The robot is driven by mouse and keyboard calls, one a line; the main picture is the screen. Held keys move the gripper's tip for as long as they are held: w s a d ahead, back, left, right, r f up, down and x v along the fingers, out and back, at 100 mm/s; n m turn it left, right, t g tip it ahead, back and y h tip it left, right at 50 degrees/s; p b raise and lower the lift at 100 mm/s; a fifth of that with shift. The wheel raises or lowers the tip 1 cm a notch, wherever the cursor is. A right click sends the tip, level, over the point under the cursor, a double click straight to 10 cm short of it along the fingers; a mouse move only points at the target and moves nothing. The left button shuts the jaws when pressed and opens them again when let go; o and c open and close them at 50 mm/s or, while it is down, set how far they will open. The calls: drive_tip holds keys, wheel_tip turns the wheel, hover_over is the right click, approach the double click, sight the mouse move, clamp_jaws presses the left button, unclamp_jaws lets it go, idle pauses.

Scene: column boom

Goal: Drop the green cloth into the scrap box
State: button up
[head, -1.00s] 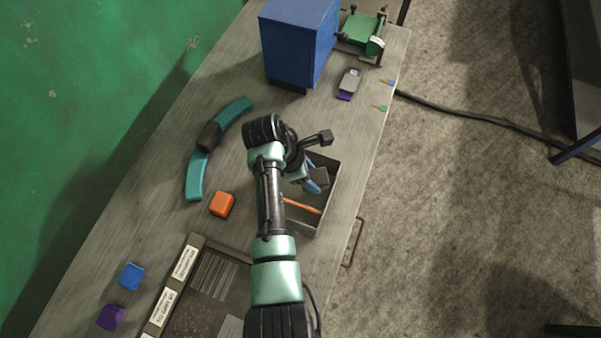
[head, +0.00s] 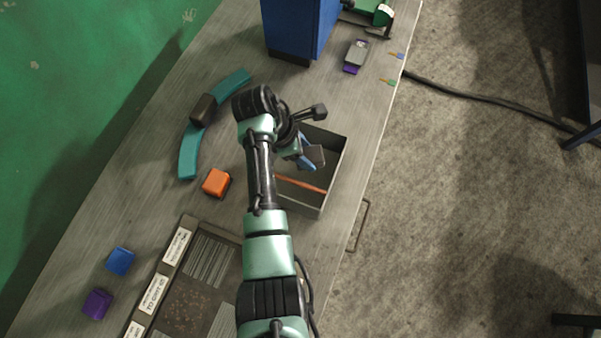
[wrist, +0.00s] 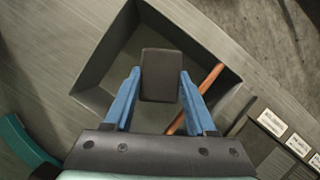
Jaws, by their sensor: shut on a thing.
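My gripper (head: 308,152) is shut on a dark grey, block-like thing (wrist: 161,82). Its two blue fingers press on either side of it in the wrist view. I see no clearly green cloth; the held thing looks dark grey, not green. Below it is an open grey box (head: 298,202), which I take to be the scrap box; its wall also shows in the wrist view (wrist: 105,60). In the head view the gripper and held thing are over the box's opening; their height above its floor is hard to tell. An orange stick (head: 300,184) lies in the box.
A teal curved piece (head: 188,155) with a dark block on it and an orange cube (head: 216,182) lie left of the box. A labelled tray (head: 170,255) is in front. Blue (head: 120,261) and purple (head: 97,304) cubes stand left of it. A blue cabinet (head: 290,30) stands behind.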

drive_tip(key=o, duration=1.4)
drive_tip(key=shift+o, duration=0.2)
drive_tip(key=v, duration=1.3)
drive_tip(key=shift+f, duration=0.1)
